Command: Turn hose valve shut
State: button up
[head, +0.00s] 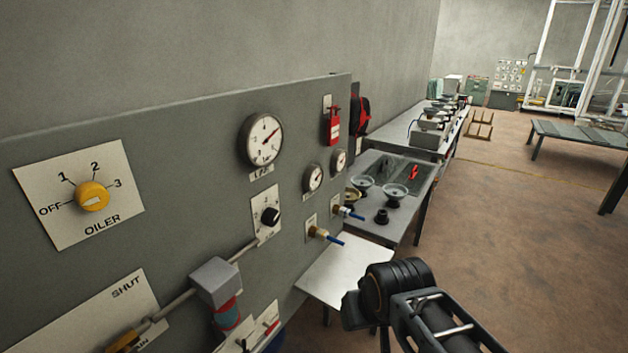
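A white plate (75,322) marked SHUT is on the grey panel at the lower left. A yellow handle (122,343) shows at its lower edge, cut off by the picture, beside a grey pipe. Two small brass valves with blue levers, a nearer one (322,234) and a farther one (345,212), stick out at the panel's right part. I cannot tell which is the hose valve. My arm's dark end, with my gripper (352,310), is at the lower right, in front of the panel and apart from the valves. Its fingers are not clearly visible.
The panel (190,150) also carries a yellow OILER knob (92,196), a black knob (270,216), gauges (263,139) and a grey box (215,280) on the pipe. A white tabletop (345,268) stands below the brass valves. Brown floor (530,240) is open to the right.

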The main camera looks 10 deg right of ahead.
aim_at(270, 328)
jog(key=u, duration=1.1)
jog(key=i, duration=0.35)
jog(key=z, duration=0.6)
